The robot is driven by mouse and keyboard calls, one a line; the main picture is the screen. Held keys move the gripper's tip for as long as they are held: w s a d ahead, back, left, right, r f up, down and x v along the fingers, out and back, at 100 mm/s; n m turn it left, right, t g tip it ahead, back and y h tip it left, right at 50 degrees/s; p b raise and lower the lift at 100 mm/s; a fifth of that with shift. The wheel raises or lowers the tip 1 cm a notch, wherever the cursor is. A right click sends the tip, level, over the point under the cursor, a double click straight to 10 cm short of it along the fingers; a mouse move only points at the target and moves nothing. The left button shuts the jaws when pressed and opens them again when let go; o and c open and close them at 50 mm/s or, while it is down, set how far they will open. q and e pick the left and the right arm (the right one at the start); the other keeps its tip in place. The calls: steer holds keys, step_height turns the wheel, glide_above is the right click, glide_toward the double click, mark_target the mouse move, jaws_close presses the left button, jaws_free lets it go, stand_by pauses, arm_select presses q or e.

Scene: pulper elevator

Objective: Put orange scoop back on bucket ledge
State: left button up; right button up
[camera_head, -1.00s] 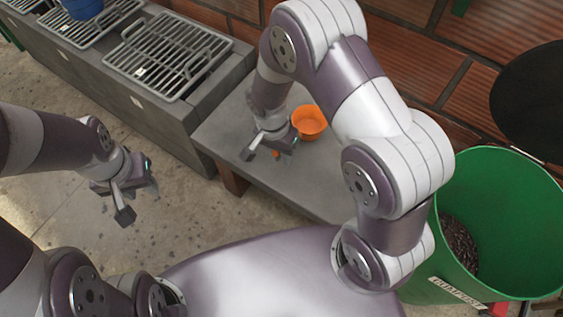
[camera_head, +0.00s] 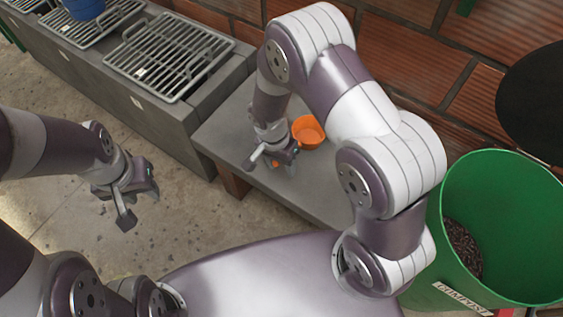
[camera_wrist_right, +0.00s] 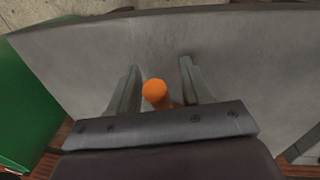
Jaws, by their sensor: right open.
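The orange scoop (camera_head: 308,131) lies on the grey concrete ledge (camera_head: 232,128), with its round cup showing beside my right gripper in the head view. My right gripper (camera_head: 273,159) is open, low over the ledge. In the right wrist view, the rounded end of the scoop's orange handle (camera_wrist_right: 155,91) sits between the two open fingers, with a gap on each side. The rest of the scoop is hidden there by the gripper body. My left gripper (camera_head: 137,203) hangs empty over the floor at left, its fingers apart.
A green bucket (camera_head: 505,200) with dark contents stands on the right, its label reading like "compost". A round black lid or disc (camera_head: 540,100) is above it. Metal grates (camera_head: 170,55) and a blue container (camera_head: 84,8) are on the counter at upper left. A brick wall is behind.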

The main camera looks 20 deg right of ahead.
step_height(320, 180, up, 13)
steer(key=w+p, duration=0.1)
steer(key=p, duration=0.3)
steer(key=s+d+r+n+t+y, duration=0.1)
steer(key=s+d+r+n+t, duration=0.1)
steer(key=s+d+r+n, duration=0.4)
steer(key=s+r+n, duration=0.1)
steer(key=s+n, duration=0.1)
steer(key=n, duration=0.1)
steer(key=shift+d+r+t, duration=0.25)
steer(key=shift+r+t, duration=0.05)
steer(key=shift+r, duration=0.05)
